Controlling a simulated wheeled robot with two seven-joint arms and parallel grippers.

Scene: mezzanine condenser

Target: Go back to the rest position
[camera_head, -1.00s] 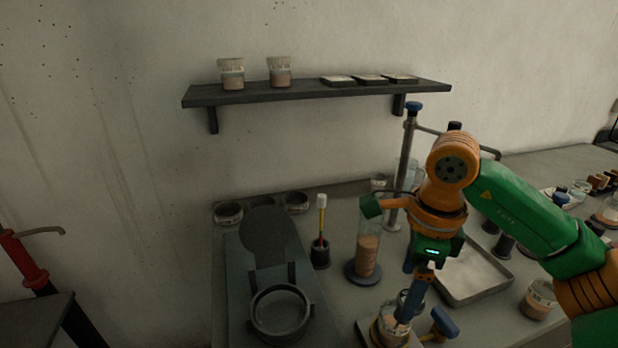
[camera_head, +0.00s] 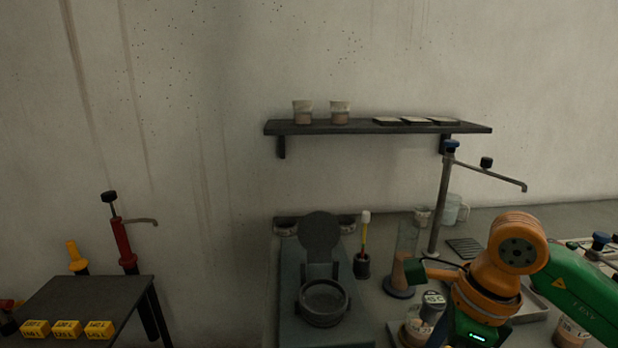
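My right arm comes in from the right edge in the head view, green and orange. Its wrist is above the front of the grey bench (camera_head: 375,296), and the gripper's fingers are cut off by the bottom edge. Near the wrist stand a clear cylinder with pinkish powder (camera_head: 403,262) and a jar with a grey lid (camera_head: 432,306). The wrist partly hides a tray (camera_head: 535,303). My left gripper is not in view.
A wall shelf (camera_head: 350,129) holds two cups and flat dishes. A metal stand (camera_head: 440,205) rises behind my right wrist. An open round-lidded device (camera_head: 323,303) sits at bench left. A dark table (camera_head: 95,295) with yellow blocks (camera_head: 67,329) stands far left.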

